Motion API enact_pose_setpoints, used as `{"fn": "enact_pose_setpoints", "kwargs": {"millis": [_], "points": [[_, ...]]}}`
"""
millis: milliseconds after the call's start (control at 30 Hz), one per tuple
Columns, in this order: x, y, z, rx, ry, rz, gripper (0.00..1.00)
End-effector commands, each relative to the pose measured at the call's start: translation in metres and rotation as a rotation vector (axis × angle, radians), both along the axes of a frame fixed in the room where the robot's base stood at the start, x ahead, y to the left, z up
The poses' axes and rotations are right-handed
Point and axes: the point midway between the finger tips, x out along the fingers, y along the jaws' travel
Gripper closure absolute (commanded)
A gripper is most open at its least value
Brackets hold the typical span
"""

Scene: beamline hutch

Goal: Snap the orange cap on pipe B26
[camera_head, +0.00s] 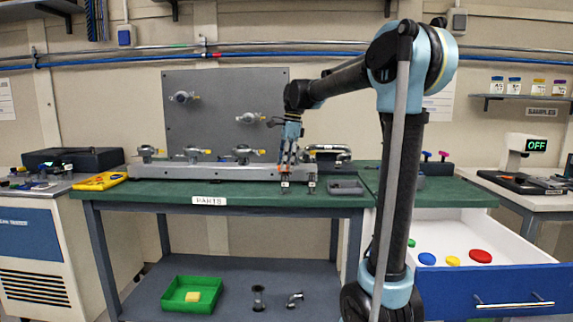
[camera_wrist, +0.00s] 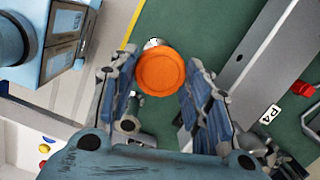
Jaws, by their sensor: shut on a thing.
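My gripper (camera_head: 287,168) points down over the front of the green table, with its fingers around the orange cap. In the wrist view the orange cap (camera_wrist: 161,73) sits between the two blue-padded fingers of my gripper (camera_wrist: 160,90). A small silvery part (camera_wrist: 153,43) shows just past the cap's far edge; the cap hides the rest of it. Two short metal pipe stubs stand at the table's front edge, one under my gripper (camera_head: 285,187) and one to its right (camera_head: 312,184). I cannot read B26 on either, or tell whether the cap touches a pipe.
A long grey rail with valves (camera_head: 215,172) runs behind the stubs. A grey tray (camera_head: 346,188) lies to their right. An open white drawer (camera_head: 510,246) holds several coloured caps. A yellow device (camera_head: 100,181) lies at the table's left end. The front left of the table is clear.

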Motion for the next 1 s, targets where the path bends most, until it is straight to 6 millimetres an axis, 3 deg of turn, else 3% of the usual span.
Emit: {"fn": "enact_pose_setpoints", "kwargs": {"millis": [1000], "points": [[0.0006,-0.0015,-0.0084,0.000,0.000,-0.002,0.65]]}}
